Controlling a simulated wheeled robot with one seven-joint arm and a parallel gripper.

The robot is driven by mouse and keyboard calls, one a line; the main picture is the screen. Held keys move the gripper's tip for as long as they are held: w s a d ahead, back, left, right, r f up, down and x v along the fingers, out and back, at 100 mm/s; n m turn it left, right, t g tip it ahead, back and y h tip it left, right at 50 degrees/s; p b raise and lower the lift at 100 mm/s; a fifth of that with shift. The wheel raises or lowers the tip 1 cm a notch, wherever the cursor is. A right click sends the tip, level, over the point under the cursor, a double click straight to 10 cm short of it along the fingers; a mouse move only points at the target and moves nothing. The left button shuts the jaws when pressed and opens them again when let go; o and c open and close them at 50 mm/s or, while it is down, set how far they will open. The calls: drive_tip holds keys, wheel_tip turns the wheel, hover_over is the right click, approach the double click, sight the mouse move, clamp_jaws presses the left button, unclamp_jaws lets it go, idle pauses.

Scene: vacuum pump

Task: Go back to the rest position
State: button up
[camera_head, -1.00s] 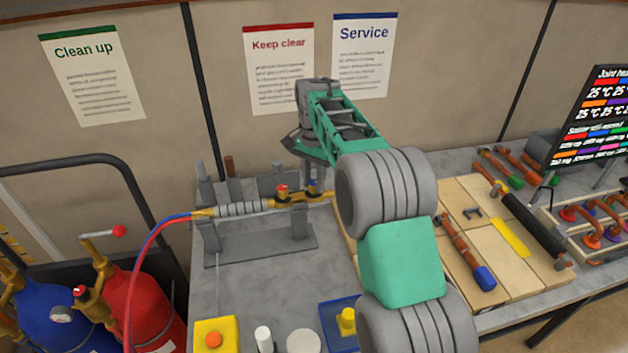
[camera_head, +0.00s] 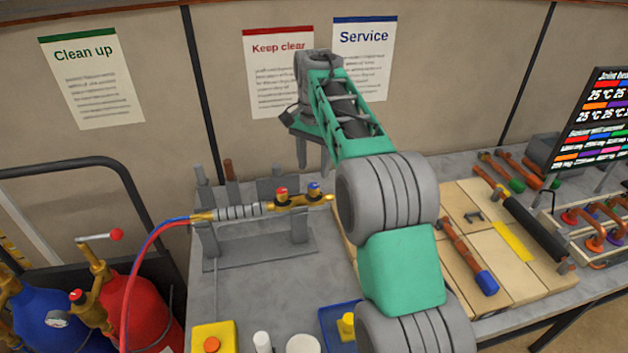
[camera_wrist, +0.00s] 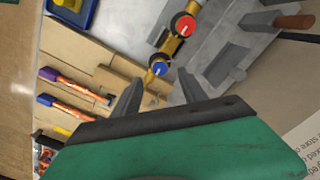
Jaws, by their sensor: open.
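My gripper (camera_head: 313,155) is raised over the back of the bench, its two grey fingers pointing down, apart and empty. In the wrist view my gripper (camera_wrist: 160,95) shows both fingers spread with nothing between them. The brass torch (camera_head: 298,200), with a red and a blue knob, lies across a grey stand (camera_head: 270,245) below and in front of the fingers. The torch also shows in the wrist view (camera_wrist: 172,45), beyond the fingertips and apart from them.
Tan boards (camera_head: 510,265) with copper pipe pieces lie right of my arm. A rack of copper bends (camera_head: 600,235) and a display (camera_head: 597,125) stand at the far right. Red and blue cylinders (camera_head: 140,305) stand at the left. A blue tray (camera_head: 335,320) is at the front.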

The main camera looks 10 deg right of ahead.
drive_tip(key=shift+r, duration=0.7)
drive_tip(key=s+n+t+b, duration=0.25)
drive_tip(key=s+n, duration=0.25)
drive_tip(key=s, duration=1)
drive_tip(key=s+f+n+t, duration=0.2)
drive_tip(key=s+f+n, duration=0.2)
drive_tip(key=s+f, duration=0.4)
drive_tip(key=s, duration=0.4)
drive_tip(key=shift+s+a+f, duration=0.25)
drive_tip(key=shift+f, duration=0.1)
